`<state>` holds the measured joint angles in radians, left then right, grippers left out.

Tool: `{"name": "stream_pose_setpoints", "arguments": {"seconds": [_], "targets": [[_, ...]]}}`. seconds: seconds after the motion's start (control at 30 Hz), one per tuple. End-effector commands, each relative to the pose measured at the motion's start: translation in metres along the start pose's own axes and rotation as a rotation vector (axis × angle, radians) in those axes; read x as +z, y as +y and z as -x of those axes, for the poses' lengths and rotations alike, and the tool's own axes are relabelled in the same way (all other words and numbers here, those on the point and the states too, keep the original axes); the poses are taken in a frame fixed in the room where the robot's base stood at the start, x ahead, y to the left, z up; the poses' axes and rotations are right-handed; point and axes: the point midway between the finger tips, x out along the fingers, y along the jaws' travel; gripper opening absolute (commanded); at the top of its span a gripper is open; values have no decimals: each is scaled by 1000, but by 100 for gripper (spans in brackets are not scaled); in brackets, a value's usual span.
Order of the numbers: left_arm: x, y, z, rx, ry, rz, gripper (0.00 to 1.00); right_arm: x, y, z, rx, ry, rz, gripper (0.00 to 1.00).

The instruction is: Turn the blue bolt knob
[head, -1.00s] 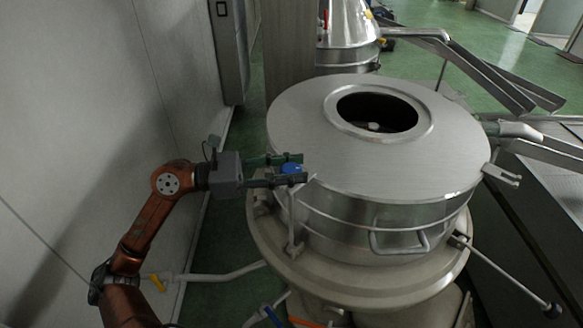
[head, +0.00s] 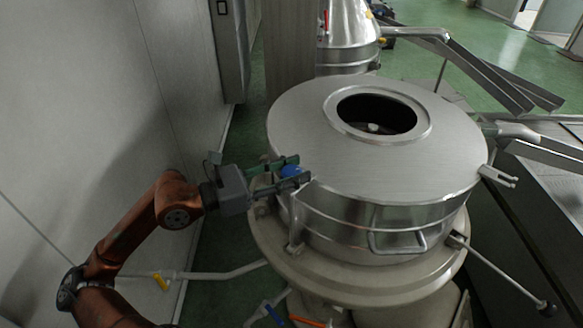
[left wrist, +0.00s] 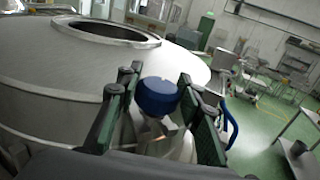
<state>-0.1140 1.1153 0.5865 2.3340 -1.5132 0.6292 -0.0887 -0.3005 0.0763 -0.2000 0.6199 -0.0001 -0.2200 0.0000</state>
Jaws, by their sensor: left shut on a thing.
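The blue bolt knob (head: 291,171) sits at the left edge of the round steel lid (head: 270,121) of the machine. In the left wrist view the knob (left wrist: 158,98) is a short blue cylinder on a pale metal bolt, between my two green-and-black fingers. My left gripper (head: 301,168) reaches in from the left and is shut on the knob, with one finger on each side. The fingers partly cover the knob in the head view. My right gripper is not in view.
The lid has a round dark opening (head: 376,113) on top. A bar handle (head: 397,246) is on the drum's front. A rod with a dark ball end (head: 545,307) sticks out at the lower right. A grey wall (head: 90,120) stands close on the left.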

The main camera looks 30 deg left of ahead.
Motion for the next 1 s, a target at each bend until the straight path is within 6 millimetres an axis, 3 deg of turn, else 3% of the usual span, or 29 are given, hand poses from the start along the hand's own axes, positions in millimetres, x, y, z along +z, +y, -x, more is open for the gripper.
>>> {"name": "stream_pose_setpoints", "arguments": {"seconds": [0.13,0.17,0.43,0.77,1.0], "targets": [[-2,0,0,-2,2,1,10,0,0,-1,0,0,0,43],[-2,0,0,-2,2,2,35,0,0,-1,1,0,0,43],[-1,0,0,-2,1,1,53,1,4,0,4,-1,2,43],[-1,0,3,-1,0,1,53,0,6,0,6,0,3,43],[-2,1,39,2,-1,6,53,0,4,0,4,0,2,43]]}}
